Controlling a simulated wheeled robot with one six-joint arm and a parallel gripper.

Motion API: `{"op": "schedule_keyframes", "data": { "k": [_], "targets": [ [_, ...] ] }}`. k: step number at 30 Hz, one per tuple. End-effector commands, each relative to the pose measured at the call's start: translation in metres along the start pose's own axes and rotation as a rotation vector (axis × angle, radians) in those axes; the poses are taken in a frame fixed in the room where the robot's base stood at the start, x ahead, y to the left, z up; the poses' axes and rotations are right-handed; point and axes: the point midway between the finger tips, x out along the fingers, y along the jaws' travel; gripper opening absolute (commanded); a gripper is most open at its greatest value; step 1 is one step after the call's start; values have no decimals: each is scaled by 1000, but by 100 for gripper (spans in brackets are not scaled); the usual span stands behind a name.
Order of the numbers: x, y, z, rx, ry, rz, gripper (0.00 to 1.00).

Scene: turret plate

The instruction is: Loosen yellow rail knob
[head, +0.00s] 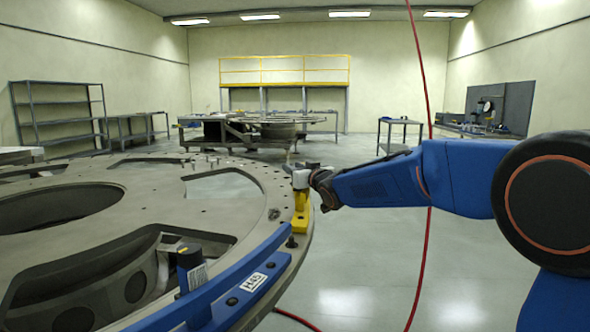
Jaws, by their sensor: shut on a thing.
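A short yellow rail piece (300,218) stands on the right edge of the grey round turret plate (225,172). A pale block (300,180) sits at the top of the yellow piece. My gripper (312,176) reaches in from the right and is shut at the top of this piece, on its knob. The jaws hide most of the knob, so its turn cannot be seen.
A blue rail (230,285) labelled H45 runs along the plate's near right edge, with a blue-and-black knob (190,266) beside it. A red hose (424,110) hangs behind my arm. Open floor (400,255) lies right of the plate.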

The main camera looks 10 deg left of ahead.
Motion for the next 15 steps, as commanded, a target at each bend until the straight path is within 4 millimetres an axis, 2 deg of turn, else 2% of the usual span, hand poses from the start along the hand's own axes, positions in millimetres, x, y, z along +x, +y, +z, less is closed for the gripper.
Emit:
{"op": "schedule_keyframes", "data": {
  "k": [15],
  "targets": [
    [0,-5,0,-1,-1,-182,7]
  ]
}}
